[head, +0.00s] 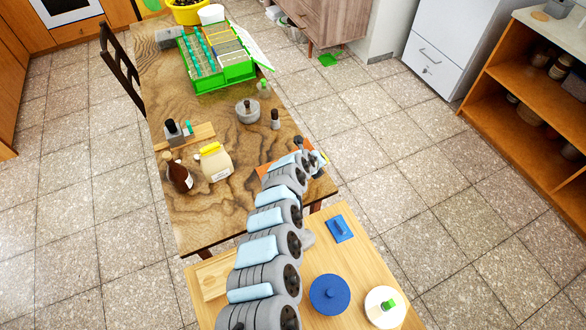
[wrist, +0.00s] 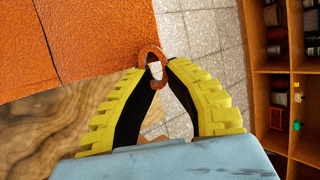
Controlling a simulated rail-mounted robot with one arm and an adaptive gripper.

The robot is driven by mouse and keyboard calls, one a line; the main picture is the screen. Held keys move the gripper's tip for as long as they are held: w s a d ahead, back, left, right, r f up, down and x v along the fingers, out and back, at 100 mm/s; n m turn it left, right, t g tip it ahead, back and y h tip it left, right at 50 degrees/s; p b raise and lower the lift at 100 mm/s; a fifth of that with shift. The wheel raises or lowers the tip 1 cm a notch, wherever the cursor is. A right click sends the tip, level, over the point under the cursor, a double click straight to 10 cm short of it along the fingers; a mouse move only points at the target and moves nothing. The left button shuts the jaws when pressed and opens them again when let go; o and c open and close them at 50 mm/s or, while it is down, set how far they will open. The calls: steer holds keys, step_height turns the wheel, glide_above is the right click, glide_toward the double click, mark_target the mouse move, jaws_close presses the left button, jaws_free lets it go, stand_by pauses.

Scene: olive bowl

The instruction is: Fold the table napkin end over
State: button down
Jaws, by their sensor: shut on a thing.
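The table napkin is an orange cloth (head: 266,171) on the wooden table in the head view, mostly hidden behind my arm. In the wrist view the napkin (wrist: 100,40) lies at upper left, with a thin dark line across it. My gripper (wrist: 154,68) has yellow ribbed fingers with black inner pads. Its tips are closed on a small curled orange-brown piece of the napkin's edge. In the head view my gripper (head: 318,162) is at the table's right edge, partly hidden by my arm.
On the wooden table (head: 215,115) stand a white jar with yellow lid (head: 214,162), a brown bottle (head: 177,172), a grey pot (head: 247,111), a dark-topped shaker (head: 275,119) and a green crate (head: 218,62). Tiled floor lies beyond the table's right edge.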

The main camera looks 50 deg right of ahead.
steer(key=c, duration=1.1)
jaws_free()
steer(key=p, duration=0.1)
steer(key=s+a+r+p, duration=0.1)
steer(key=shift+s+a+p, duration=0.2)
steer(key=shift+s+p, duration=0.1)
steer(key=shift+p, duration=0.05)
steer(key=shift+s+a+r+p, duration=0.25)
steer(key=shift+s+r+p, duration=0.1)
steer(key=shift+r+p, duration=0.5)
steer(key=shift+s+a+r+p, duration=0.35)
steer(key=shift+r+p, duration=0.35)
steer(key=shift+p, duration=0.2)
steer(key=shift+s+a+r+p, duration=0.2)
steer(key=shift+s+r+p, duration=0.15)
steer(key=shift+r+p, duration=0.5)
steer(key=shift+f, duration=0.1)
